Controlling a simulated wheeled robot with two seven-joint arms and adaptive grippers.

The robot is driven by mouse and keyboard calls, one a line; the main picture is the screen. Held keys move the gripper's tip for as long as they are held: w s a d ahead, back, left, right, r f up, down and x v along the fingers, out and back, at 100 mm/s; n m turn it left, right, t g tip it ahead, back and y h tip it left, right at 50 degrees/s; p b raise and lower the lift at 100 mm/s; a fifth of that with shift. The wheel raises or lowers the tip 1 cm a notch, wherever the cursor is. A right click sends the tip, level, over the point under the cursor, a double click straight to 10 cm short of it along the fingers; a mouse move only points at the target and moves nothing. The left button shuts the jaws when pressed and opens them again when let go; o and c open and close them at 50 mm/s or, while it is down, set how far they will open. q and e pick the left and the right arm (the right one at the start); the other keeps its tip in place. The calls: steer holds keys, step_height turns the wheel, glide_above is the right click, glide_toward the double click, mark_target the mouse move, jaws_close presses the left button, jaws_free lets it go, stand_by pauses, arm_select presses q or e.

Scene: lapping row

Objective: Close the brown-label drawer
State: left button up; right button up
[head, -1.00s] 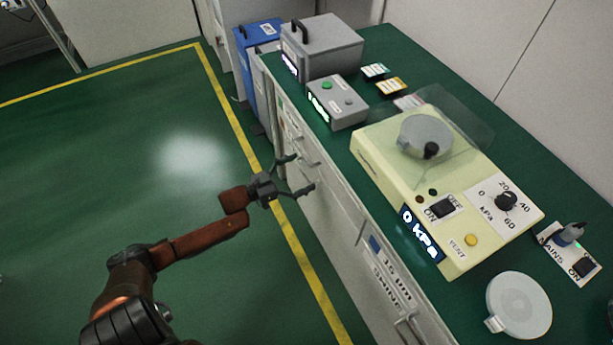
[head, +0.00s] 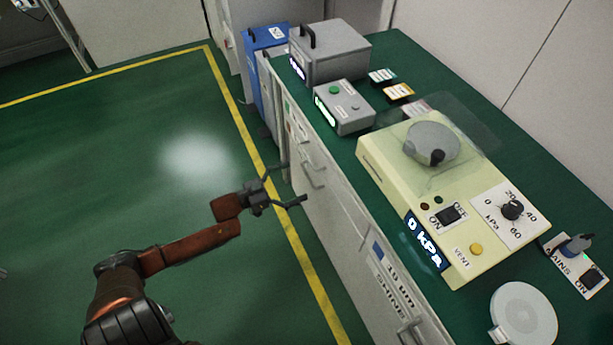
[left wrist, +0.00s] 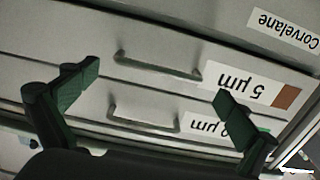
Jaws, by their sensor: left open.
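The brown-label drawer (left wrist: 60,45) shows upside down in the left wrist view, with a "5 µm" label and a brown patch (left wrist: 287,97) beside a bar handle (left wrist: 157,66). In the head view its front is small on the cabinet's aisle side; I cannot tell how far it stands out. My left gripper (head: 294,182) is open and empty, in front of the cabinet near the drawer handles. In the left wrist view its two fingers (left wrist: 155,90) spread across the drawer fronts, with no clear contact. My right gripper is not in view.
Another drawer with a green-patch label and handle (left wrist: 143,121) adjoins the brown-label one. The green counter (head: 365,160) carries a cream machine (head: 400,165), a grey box (head: 345,107) and a larger grey unit (head: 335,55). The green floor (head: 120,150) left of the cabinet is clear.

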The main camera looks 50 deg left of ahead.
arm_select(q)
steer(key=v, duration=0.7)
stand_by(0.4)
